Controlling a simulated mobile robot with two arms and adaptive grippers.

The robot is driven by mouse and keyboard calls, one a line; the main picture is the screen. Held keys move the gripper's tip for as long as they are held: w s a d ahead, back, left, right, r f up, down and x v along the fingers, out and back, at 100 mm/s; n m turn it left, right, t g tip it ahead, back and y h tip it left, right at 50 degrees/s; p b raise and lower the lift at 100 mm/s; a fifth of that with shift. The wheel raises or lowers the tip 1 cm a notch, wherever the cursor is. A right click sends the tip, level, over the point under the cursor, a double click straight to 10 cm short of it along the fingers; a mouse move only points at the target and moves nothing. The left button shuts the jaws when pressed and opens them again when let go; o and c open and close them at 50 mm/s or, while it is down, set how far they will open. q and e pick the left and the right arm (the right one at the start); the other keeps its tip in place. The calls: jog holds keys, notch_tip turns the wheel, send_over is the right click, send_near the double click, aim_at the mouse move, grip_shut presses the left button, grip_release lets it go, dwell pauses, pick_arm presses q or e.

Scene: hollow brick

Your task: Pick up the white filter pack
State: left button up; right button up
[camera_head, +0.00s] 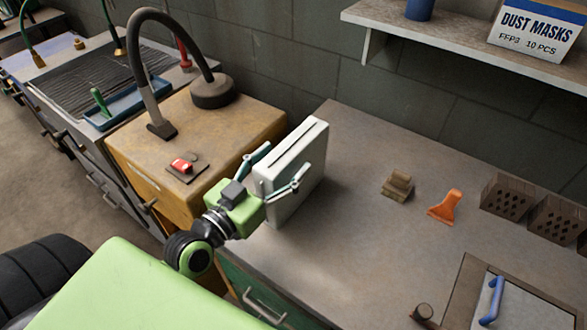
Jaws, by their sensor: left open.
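The white filter pack (303,165) is a flat upright box with a dark slot along its top. It stands near the left end of the grey worktop (345,255). My left gripper (277,169) is open, with one finger at each side of the pack's near end. The gap between the fingers and the pack is too small to tell whether they touch. The pack's far side is hidden. My right gripper is not in view.
A wooden cabinet (230,125) with a bent hose and a red switch (182,165) stands left of the pack. A shelf (440,38) overhangs the back.

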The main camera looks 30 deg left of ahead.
pick_arm(q)
jog(key=shift+w+d+p, duration=0.2)
jog(key=shift+w+p, duration=0.1)
jog(key=shift+w, duration=1.2)
jog(key=c, duration=1.6)
jog(key=shift+r, duration=0.15)
